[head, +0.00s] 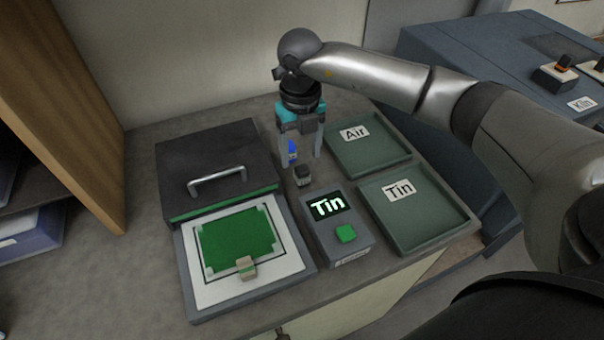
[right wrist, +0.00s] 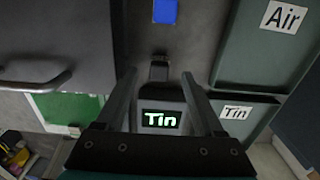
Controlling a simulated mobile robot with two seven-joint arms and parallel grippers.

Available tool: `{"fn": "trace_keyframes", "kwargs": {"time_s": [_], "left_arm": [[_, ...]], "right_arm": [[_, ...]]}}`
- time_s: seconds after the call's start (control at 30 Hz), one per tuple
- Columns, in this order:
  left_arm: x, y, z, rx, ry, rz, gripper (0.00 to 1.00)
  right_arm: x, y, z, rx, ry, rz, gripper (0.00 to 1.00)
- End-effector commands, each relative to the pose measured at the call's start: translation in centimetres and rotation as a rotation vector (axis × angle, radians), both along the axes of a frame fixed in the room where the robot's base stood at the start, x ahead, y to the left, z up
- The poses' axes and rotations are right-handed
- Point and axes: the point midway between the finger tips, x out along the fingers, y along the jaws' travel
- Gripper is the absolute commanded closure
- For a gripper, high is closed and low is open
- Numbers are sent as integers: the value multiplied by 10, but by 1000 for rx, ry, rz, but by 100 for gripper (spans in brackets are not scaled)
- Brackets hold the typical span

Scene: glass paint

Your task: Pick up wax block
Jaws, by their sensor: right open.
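My right gripper (head: 300,162) is open and points down behind the Tin display box; its fingers also show in the right wrist view (right wrist: 160,74). A small dark block with a paler front (head: 303,177) stands just below and between the fingertips, and shows between the fingers in the right wrist view (right wrist: 159,71). A bright blue square piece (head: 292,150) lies behind the left finger, partly hidden, and is clear of the fingers in the right wrist view (right wrist: 165,11). I cannot tell for sure which is the wax block. My left gripper is out of view.
The display box (head: 361,244) has a green button. Left of it are a dark lidded case (head: 215,150) and a framed green pane (head: 236,238) with a small beige block (head: 246,268). Trays labelled Air (head: 372,156) and Tin (head: 425,219) stand right.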

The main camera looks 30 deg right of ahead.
Motion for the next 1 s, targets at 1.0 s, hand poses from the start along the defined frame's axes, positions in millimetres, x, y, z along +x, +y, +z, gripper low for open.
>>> {"fn": "trace_keyframes", "kwargs": {"time_s": [1.0], "left_arm": [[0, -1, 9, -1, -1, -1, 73]], "right_arm": [[-8, 1, -52, 0, 2, 0, 69]]}}
